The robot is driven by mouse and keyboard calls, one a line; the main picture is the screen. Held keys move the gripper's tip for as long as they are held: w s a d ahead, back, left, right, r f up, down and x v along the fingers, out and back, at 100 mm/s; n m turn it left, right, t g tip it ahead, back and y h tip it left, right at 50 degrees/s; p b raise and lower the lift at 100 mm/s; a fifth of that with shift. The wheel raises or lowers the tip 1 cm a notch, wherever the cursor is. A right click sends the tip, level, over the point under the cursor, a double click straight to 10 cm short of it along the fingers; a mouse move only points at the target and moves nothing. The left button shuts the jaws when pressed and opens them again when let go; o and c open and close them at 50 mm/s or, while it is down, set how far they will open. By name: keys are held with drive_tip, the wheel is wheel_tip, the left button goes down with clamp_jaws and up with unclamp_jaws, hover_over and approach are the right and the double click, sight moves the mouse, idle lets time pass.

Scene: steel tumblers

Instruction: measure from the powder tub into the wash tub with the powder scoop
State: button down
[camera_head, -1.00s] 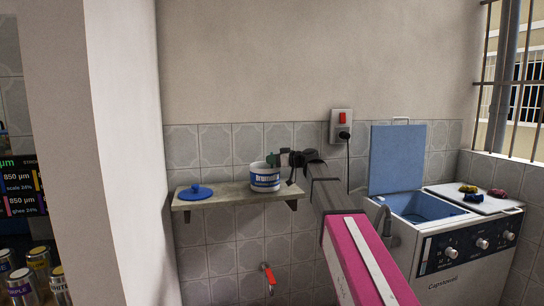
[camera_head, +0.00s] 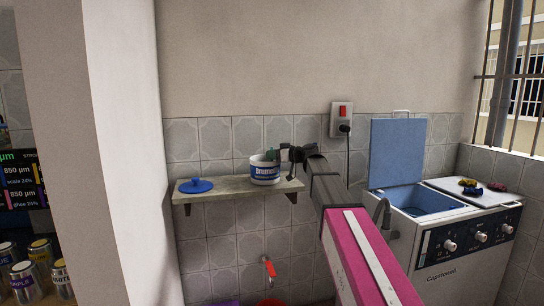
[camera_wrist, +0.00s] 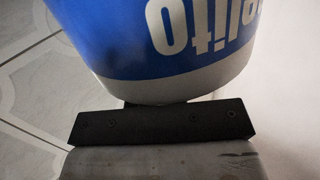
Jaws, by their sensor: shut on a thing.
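The powder tub (camera_head: 264,174), white with a blue lettered band, stands on the wall shelf. In the wrist view its side (camera_wrist: 165,60) fills the upper part, lettering upside down. My gripper (camera_head: 287,155) is at the tub's right rim, shut on a small green thing (camera_head: 284,150) that I take for the powder scoop. The scoop's bowl cannot be made out, and the wrist view hides the fingertips. The wash tub (camera_head: 425,201) is the blue opening of the white washing machine at the right, its blue lid (camera_head: 396,152) raised.
A blue round lid (camera_head: 196,186) lies at the left of the shelf (camera_head: 225,190). A red-handled tap (camera_head: 268,267) is on the wall below. Small coloured bundles (camera_head: 470,185) lie on the machine's white right-hand cover. A plastered wall edge (camera_head: 110,150) stands at the left.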

idle(0.3)
wheel_tip(320, 180, up, 10)
drive_tip(key=shift+w+a+r, duration=0.25)
drive_tip(key=shift+w+a, duration=0.2)
idle(0.9)
drive_tip(key=shift+r, duration=0.1)
wheel_tip(320, 180, up, 5)
drive_tip(key=shift+f, duration=0.1)
idle(0.6)
idle(0.3)
